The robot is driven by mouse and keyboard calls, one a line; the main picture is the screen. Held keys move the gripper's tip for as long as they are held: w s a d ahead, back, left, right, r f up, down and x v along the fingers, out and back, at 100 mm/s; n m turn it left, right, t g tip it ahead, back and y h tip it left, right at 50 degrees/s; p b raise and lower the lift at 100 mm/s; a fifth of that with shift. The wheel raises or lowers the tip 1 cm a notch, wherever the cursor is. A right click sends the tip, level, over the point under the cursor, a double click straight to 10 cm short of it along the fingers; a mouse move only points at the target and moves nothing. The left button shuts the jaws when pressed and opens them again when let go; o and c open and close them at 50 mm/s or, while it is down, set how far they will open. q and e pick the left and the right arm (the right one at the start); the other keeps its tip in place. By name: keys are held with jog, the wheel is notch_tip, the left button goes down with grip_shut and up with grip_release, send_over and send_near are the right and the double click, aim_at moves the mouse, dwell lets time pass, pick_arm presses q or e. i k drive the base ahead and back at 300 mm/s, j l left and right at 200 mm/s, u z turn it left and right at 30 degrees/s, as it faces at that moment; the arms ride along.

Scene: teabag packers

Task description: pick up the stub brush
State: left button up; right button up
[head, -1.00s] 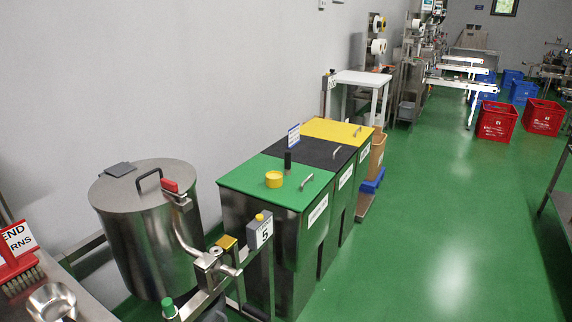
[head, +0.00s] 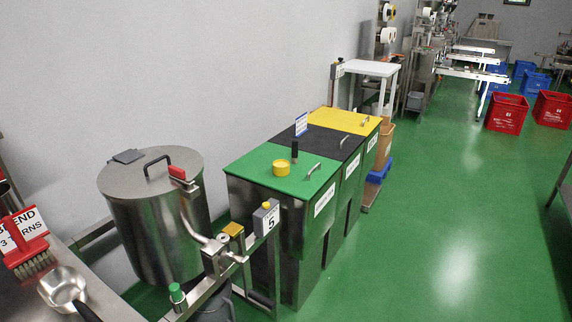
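A red brush (head: 25,249) with pale bristles is at the left edge of the view, on or just above a steel table (head: 95,297). It overlaps a white sign (head: 30,220) with red and black lettering, and its handle is partly hidden or cut off by the frame. A short black upright piece (head: 294,151) and a yellow round tub (head: 281,167) stand on the green bin lid (head: 255,172); I cannot tell what the black piece is. Neither of my grippers is in view.
A steel scoop (head: 63,286) with a dark handle lies in front of the brush. A lidded steel drum (head: 155,230) and steel pipework (head: 215,255) stand right of the table. Green floor (head: 450,230) is clear at right; red crates (head: 507,113) stand farther back.

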aim_at(294, 142)
jog(key=i+l+u, duration=0.15)
jog(key=i+l, duration=0.7)
jog(key=i+l+u, duration=0.1)
jog(key=i+l, duration=0.7)
jog(key=l, duration=0.1)
